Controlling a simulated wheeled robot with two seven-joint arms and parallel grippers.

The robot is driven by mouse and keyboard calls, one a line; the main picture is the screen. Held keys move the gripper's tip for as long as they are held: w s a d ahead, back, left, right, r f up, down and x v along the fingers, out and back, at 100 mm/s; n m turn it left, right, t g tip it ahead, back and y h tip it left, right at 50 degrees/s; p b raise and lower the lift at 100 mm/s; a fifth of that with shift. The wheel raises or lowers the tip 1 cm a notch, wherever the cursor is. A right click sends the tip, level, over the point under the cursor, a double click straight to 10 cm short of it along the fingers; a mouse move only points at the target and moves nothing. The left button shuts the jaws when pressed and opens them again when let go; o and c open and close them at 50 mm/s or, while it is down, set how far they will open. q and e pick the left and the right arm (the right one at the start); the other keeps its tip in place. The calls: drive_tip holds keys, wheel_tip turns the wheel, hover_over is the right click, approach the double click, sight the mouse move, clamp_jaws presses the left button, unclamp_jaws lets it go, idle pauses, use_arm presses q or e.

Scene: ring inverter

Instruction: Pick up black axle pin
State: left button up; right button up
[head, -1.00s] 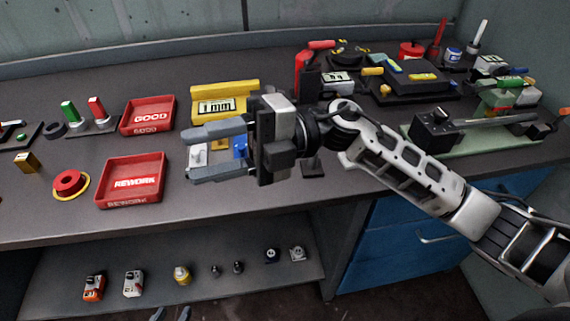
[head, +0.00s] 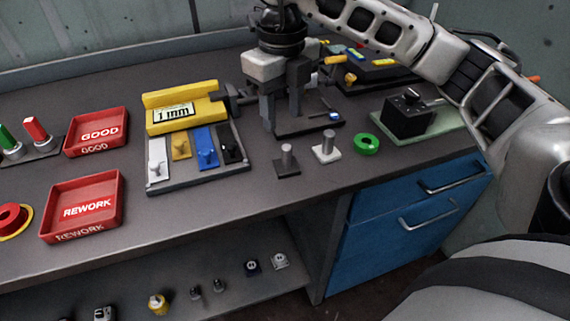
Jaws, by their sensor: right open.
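A sectioned grey tray (head: 195,181) in front of the yellow "1 mm" block holds white, yellow and blue pieces and a black piece (head: 231,151) in its right section. Right of it, a grey upright pin stands on a black square base (head: 287,168). I cannot tell which of these two is the black axle pin. My right gripper (head: 283,121) points down, open and apparently empty, behind the pin on the black base and right of the tray. It partly hides a dark flat stand (head: 318,128). My left gripper is out of view.
A pin on a white base (head: 327,148) and a green ring (head: 367,144) stand at the right near the table's front edge. Red GOOD (head: 97,149) and REWORK (head: 75,230) trays are at the left. A black box (head: 408,118) stands at the right.

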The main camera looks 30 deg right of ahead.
sight(286, 146)
wheel_tip(286, 146, down, 4)
drive_tip(key=shift+f, duration=0.1)
drive_tip(key=f, duration=0.4)
drive_tip(key=shift+s+d+f+p, duration=0.1)
drive_tip(key=shift+s+d+p, duration=0.15)
drive_tip(key=shift+p, duration=0.1)
drive_tip(key=shift+f, duration=0.5)
drive_tip(key=shift+w, duration=0.1)
clamp_jaws()
